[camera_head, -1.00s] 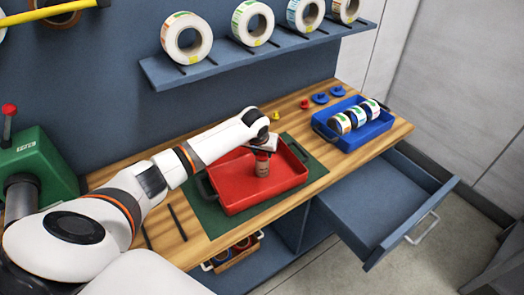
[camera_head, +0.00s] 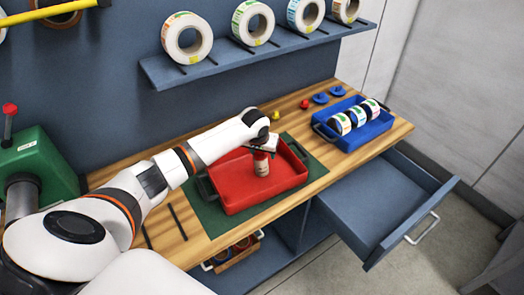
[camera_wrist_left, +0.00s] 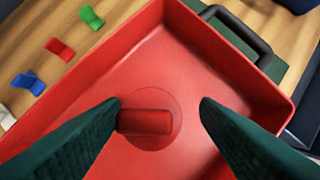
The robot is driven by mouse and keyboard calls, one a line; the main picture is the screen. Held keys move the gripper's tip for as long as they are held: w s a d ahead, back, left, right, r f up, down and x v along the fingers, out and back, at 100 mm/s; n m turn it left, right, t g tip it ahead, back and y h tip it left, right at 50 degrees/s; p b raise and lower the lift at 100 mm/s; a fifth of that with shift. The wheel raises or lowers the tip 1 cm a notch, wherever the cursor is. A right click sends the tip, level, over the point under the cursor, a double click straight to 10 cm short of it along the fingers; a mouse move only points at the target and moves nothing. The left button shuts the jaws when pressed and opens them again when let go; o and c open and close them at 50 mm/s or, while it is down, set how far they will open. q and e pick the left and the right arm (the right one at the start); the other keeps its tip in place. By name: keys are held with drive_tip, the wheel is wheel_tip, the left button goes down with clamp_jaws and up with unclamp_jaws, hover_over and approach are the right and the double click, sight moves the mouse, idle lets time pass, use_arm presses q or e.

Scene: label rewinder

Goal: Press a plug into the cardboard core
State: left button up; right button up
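A cardboard core (camera_head: 262,168) stands upright in the red tray (camera_head: 236,200), below my left gripper (camera_head: 262,150). A red plug (camera_wrist_left: 148,122) shows from above in the left wrist view, with a bar grip on a round disc. It covers what lies beneath, so I cannot tell how deep it sits. My left gripper (camera_wrist_left: 161,103) is open around the bar. The left finger is at the bar's end, perhaps touching, and the right finger is apart from it. My right gripper is not in view.
Loose green (camera_wrist_left: 92,17), red (camera_wrist_left: 60,49) and blue (camera_wrist_left: 28,83) pieces lie on the wooden bench beside the tray. A blue tray (camera_head: 350,146) with label rolls (camera_head: 359,116) stands to the right. An open drawer (camera_head: 375,205) juts out below.

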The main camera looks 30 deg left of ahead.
use_arm(q)
drive_tip(key=shift+o, duration=0.9)
drive_tip(key=shift+s+f, duration=0.2)
drive_tip(key=shift+f, duration=0.2)
